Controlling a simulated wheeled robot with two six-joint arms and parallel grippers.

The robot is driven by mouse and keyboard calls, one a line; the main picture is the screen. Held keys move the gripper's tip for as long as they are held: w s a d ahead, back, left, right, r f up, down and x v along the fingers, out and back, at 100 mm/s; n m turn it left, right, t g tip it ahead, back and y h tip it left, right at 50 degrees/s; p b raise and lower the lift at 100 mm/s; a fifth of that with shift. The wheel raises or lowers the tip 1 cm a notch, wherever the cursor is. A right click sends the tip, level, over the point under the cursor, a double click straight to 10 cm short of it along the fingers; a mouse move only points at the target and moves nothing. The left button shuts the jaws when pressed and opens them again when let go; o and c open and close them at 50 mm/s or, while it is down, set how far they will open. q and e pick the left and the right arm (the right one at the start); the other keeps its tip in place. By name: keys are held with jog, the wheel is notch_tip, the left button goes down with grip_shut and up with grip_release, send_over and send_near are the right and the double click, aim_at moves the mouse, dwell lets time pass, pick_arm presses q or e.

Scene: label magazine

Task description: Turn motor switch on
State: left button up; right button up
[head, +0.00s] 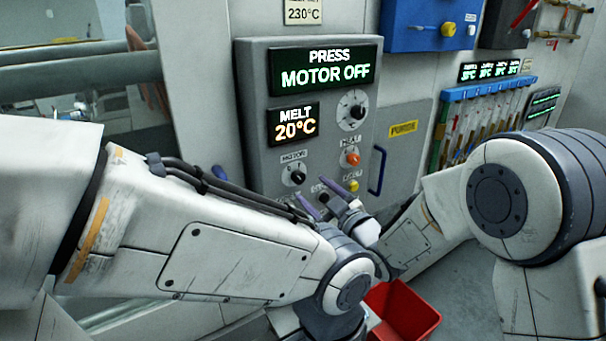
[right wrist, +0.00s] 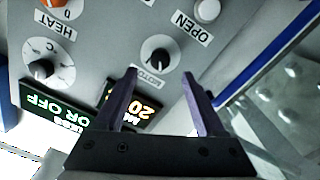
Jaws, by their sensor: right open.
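The motor switch (head: 294,175) is a black rotary knob under a MOTOR label on the grey control panel (head: 255,60). The upper display (head: 323,70) reads PRESS MOTOR OFF. My right gripper (head: 321,197) has purple fingers, open and empty, low in front of the panel, right of and below the knob. In the right wrist view, upside down, the knob (right wrist: 158,55) shows beyond the open right gripper (right wrist: 160,78), between its fingertips and apart from them. The knob's exact pointer direction is hard to tell. My left arm crosses the foreground; its gripper is not seen.
The melt display (head: 294,124) reads 20°C. A round dial (head: 352,110), an orange heat knob (head: 351,159) and a yellow button (head: 351,186) are close by. A white button (right wrist: 207,10) is labelled OPEN. A red bin (head: 405,312) stands below. A blue handle (head: 377,170) is at right.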

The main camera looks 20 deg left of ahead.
aim_at(300, 179)
jog(key=p+x, duration=0.2)
jog(key=x, duration=0.2)
jog(key=shift+w+a+r, duration=0.15)
jog(key=shift+a, duration=0.1)
jog(key=shift+x, duration=0.75)
grip_shut()
jog(key=shift+f, duration=0.2)
